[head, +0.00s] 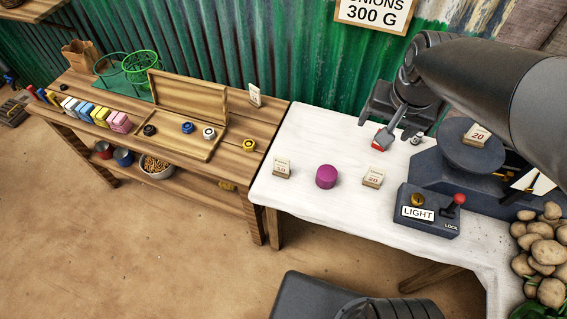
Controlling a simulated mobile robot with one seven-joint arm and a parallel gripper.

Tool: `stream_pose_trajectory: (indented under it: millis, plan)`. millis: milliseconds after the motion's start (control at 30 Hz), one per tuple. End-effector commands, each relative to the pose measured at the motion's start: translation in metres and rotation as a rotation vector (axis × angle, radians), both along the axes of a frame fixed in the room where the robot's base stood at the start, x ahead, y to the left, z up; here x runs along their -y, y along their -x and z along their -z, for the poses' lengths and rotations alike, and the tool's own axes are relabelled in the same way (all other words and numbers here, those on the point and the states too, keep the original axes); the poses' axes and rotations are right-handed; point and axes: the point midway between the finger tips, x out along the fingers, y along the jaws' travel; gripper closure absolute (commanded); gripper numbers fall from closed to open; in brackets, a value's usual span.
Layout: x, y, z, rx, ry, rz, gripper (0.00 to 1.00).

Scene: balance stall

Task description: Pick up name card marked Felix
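A white upright card (254,95) with small dark marks stands at the back right of the wooden table. I cannot read its marks, so I cannot tell whether it says Felix. No card with a readable Felix shows. My gripper (396,124) hangs over the back of the white-covered table, well to the right of that card. A small red thing (378,146) shows at or below its tip. I cannot tell whether the gripper holds it or whether its fingers are open.
On the white cloth (320,220) stand a purple cylinder (326,176), blocks marked 10 (281,167) and 20 (373,177), and a LIGHT switch box (428,211). A dark scale (468,158) and potatoes (543,252) are at right. A wooden tray (180,137) holds round pieces.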

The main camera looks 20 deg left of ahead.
Motion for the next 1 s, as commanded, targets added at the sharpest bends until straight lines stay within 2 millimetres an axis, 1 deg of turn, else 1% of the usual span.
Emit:
stream_pose_trajectory:
  millis: [33, 100, 167, 300, 467, 600, 700, 800, 900, 1000]
  plan:
    - [-0.015, -0.008, 0.010, -0.025, 0.001, -0.008, 0.25]
    - [-0.033, -0.018, 0.023, -0.053, 0.000, -0.008, 0.25]
    - [-0.050, -0.026, 0.035, -0.076, 0.002, -0.009, 0.25]
    - [-0.091, -0.039, 0.066, -0.129, 0.011, -0.010, 0.25]
    - [-0.139, -0.047, 0.108, -0.185, 0.031, -0.008, 0.25]
    - [-0.179, -0.046, 0.148, -0.228, 0.056, -0.007, 0.25]
    - [-0.202, -0.042, 0.174, -0.250, 0.072, -0.003, 0.25]
    - [-0.219, -0.038, 0.193, -0.265, 0.087, 0.001, 0.25]
    - [-0.228, -0.036, 0.205, -0.274, 0.095, 0.002, 0.25]
    - [-0.232, -0.034, 0.214, -0.277, 0.098, 0.005, 0.25]
